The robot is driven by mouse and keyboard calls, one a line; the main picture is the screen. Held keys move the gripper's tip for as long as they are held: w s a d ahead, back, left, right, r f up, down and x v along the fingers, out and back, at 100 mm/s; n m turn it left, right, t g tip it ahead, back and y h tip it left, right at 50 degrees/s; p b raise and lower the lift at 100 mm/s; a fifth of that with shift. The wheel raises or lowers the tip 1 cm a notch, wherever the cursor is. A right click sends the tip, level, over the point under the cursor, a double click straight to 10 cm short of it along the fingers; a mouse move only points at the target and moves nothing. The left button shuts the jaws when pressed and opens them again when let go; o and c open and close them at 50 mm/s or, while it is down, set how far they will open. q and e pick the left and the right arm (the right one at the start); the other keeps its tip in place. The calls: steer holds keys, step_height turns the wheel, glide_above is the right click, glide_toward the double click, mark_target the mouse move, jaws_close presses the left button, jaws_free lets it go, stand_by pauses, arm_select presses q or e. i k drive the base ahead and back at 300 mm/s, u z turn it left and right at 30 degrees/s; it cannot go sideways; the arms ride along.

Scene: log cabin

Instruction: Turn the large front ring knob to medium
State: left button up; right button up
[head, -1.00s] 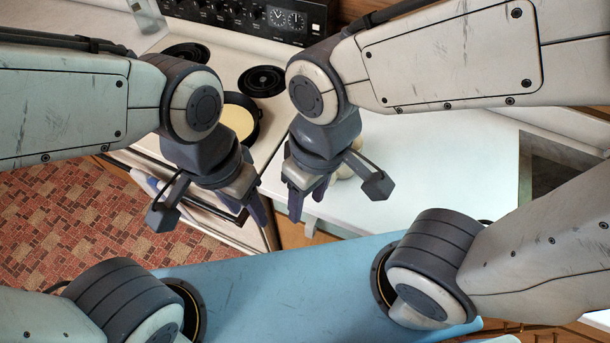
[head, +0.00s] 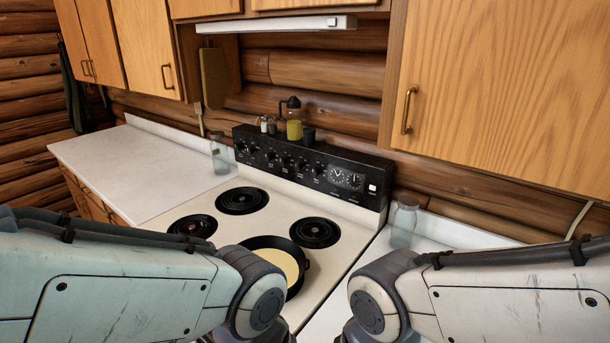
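The stove's black control panel (head: 310,168) stands along the back of the white stove top (head: 180,257), with a row of several dark knobs (head: 287,162) on its left and middle part. The knobs' labels and pointer settings are too small to read. A black pan (head: 299,254) with a pale yellow content sits on the front right ring. Both of my arms show at the bottom of the head view, but my left and right grippers are below the picture. Nothing of mine touches the panel.
Black coil rings show at the front left (head: 192,227), back left (head: 242,200) and back right (head: 315,232). Glass jars stand left (head: 219,157) and right (head: 403,226) of the stove. A pitcher (head: 293,120) and small shakers stand on the panel. Wooden cupboards (head: 500,90) hang above. The left counter is mostly clear.

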mark_target(300, 165)
steer(key=u, duration=1.95)
steer(key=i, duration=2.5)
steer(key=z, duration=3.1)
